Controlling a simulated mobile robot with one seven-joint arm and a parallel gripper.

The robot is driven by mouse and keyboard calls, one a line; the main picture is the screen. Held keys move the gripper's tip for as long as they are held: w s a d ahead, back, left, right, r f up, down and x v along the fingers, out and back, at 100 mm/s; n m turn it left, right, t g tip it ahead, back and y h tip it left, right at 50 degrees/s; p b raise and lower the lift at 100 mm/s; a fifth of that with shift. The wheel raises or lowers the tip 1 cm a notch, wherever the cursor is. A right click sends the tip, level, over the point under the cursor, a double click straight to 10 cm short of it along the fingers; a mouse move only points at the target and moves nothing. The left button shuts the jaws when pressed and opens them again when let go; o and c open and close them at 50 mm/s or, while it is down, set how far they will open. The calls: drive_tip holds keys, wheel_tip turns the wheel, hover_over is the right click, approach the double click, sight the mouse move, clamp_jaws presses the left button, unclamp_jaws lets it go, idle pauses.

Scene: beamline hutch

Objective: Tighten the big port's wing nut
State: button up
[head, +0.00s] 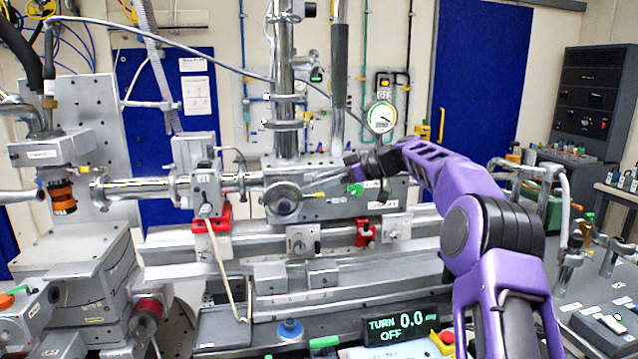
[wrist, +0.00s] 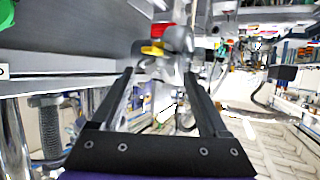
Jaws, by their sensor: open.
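In the head view, a round metal port (head: 283,198) faces me on the side of the grey chamber. A small yellow piece (head: 318,195) sticks out at its right; I cannot tell for sure whether it is the wing nut. My gripper (head: 350,162) is at the chamber's front, right of and above the port. In the wrist view, my gripper (wrist: 159,75) is open, with nothing between its fingers. A grey metal fitting with a yellow tab (wrist: 153,50) lies just beyond the fingertips, apart from them as far as I can tell. A red piece (wrist: 163,31) shows behind the tab.
A dark display (head: 400,325) reads "TURN 0.0 OFF". A red-based valve marked V1 (head: 205,190) stands left of the port. A round gauge (head: 381,117) is above my gripper. Rails and knobs (head: 302,240) run below the chamber. A grey wall (wrist: 70,40) flanks the left finger closely.

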drive_tip(key=shift+c, duration=0.3)
clamp_jaws()
drive_tip(key=m+t+b, duration=0.1)
drive_tip(key=b, duration=0.3)
drive_tip(key=shift+s+f+h+b, duration=0.15)
drive_tip(key=shift+f+h+b, duration=0.05)
drive_tip(key=shift+h+b, duration=0.2)
drive_tip(key=shift+r+t, duration=0.15)
drive_tip(key=shift+t, duration=0.25)
drive_tip(key=shift+m, duration=0.3)
drive_tip(key=shift+o, duration=0.3)
unclamp_jaws()
drive_tip(key=shift+r, duration=0.1)
